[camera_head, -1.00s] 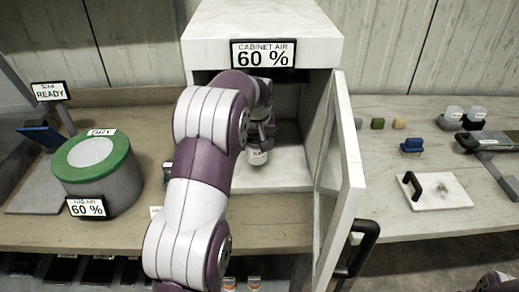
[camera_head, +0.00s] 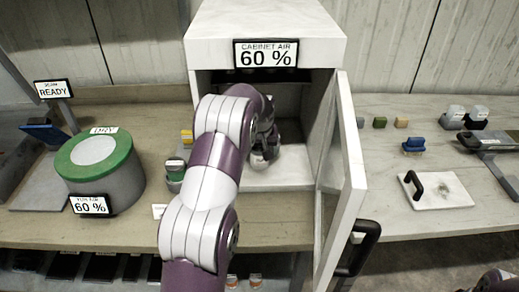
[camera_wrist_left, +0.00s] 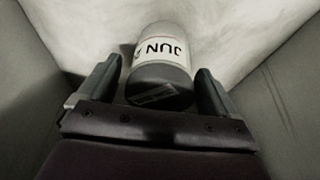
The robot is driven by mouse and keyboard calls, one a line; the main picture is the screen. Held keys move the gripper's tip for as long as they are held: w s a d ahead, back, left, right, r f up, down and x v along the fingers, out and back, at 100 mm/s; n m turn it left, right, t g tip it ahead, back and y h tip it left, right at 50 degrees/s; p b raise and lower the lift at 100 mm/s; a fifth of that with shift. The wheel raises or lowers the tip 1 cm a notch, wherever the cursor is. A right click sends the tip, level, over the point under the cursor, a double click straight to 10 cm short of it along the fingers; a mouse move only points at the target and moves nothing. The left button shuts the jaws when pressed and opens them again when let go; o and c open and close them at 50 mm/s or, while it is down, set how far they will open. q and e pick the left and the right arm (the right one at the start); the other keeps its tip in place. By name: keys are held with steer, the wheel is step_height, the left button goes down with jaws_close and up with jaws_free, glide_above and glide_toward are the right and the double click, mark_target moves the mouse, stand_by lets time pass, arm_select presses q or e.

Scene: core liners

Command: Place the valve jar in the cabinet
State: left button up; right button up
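The valve jar (camera_wrist_left: 160,72), with a dark end and a white band reading "JUN", stands on the pale cabinet floor in the left wrist view. My left gripper (camera_wrist_left: 162,80) is open, one finger on each side of the jar, with a visible gap on both sides. In the head view my left arm reaches into the open white cabinet (camera_head: 262,40), and the left gripper (camera_head: 260,160) is low inside it. My arm largely hides the jar there. My right gripper is not in view; only a bit of my right arm shows at the bottom right corner.
The cabinet door (camera_head: 343,190) stands open on the right, with a black handle (camera_head: 362,245). A green-topped drum (camera_head: 98,165) and small jars (camera_head: 175,172) are left of the cabinet. A white lid plate (camera_head: 437,190) and small blocks lie on the right bench.

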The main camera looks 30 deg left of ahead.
arm_select(q)
steer(key=shift+r, duration=0.25)
steer(key=v, duration=0.5)
steer(key=s+d+f+m+b, duration=0.1)
steer(key=s+d+f+m, duration=0.1)
steer(key=s+d, duration=0.4)
steer(key=s+d+f+m+g+h, duration=0.1)
steer(key=s+d, duration=0.4)
steer(key=s, duration=0.7)
steer(key=s+d+f+m+b, duration=0.1)
steer(key=s+d+f+m, duration=0.2)
steer(key=s+d, duration=0.3)
steer(key=s, duration=0.3)
steer(key=shift+s+d+m+g+h+b, duration=0.15)
steer(key=shift+d+m+g+h+b, duration=0.15)
steer(key=shift+h, duration=0.1)
steer(key=shift+f, duration=0.1)
